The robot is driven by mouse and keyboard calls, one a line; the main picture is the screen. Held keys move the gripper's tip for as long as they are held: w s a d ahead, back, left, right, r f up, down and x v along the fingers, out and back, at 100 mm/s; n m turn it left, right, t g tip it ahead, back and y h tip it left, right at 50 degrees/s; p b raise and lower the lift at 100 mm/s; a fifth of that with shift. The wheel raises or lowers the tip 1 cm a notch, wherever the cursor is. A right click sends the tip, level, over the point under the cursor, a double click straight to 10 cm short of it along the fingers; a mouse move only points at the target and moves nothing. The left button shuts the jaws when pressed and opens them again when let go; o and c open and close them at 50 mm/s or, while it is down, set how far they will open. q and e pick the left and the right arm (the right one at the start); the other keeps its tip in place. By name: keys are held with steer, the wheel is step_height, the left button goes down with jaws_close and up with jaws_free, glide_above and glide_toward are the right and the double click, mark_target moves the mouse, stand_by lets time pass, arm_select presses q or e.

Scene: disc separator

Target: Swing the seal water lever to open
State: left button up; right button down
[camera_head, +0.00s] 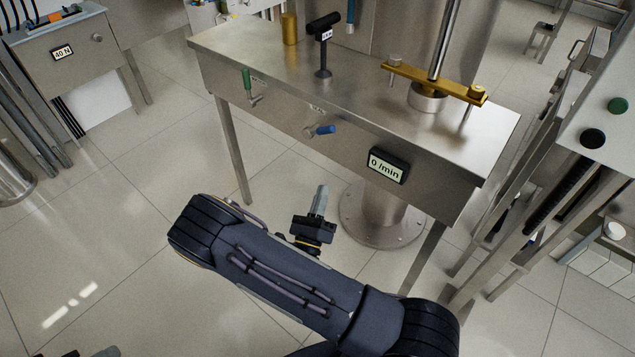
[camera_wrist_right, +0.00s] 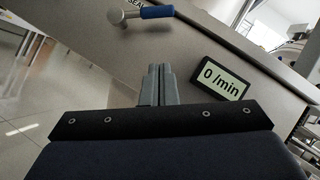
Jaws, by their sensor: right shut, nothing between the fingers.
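The seal water lever (camera_head: 322,130) has a blue grip and a metal pivot on the front panel of the steel bench. Its grip points right, nearly level along the panel. In the right wrist view the blue lever (camera_wrist_right: 155,12) is at the top, under a partly cut-off label starting "SEA". My right gripper (camera_head: 319,191) is shut and empty, below and in front of the lever and apart from it. In the right wrist view its closed fingers (camera_wrist_right: 158,70) point toward the panel, below the lever. My left gripper is not clearly in view.
A green-handled lever (camera_head: 247,80) stands upright left of the blue one. A display reading 0 /min (camera_head: 387,165) is on the panel to the right. The steel bench (camera_head: 235,45) carries a yellow crossbar (camera_head: 430,82). Floor (camera_head: 120,200) is clear to the left.

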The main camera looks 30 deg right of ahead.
mark_target(322, 128)
steer(key=w+d+r+p, duration=0.1)
steer(key=w+d+r, duration=0.4)
steer(key=w+r, duration=0.2)
steer(key=shift+w+d, duration=0.15)
steer(key=shift+w, duration=0.2)
steer(key=shift+r, duration=0.1)
steer(key=w+a+r+n+y+p, duration=0.1)
steer(key=w+r+n+y+p, duration=0.3)
steer(key=n+p, duration=0.7)
steer(key=r+y+p, duration=0.2)
steer(key=p, duration=0.5)
steer(key=shift+a+g+p, duration=0.35)
steer(key=shift+g, duration=0.05)
steer(key=shift+w, duration=0.15)
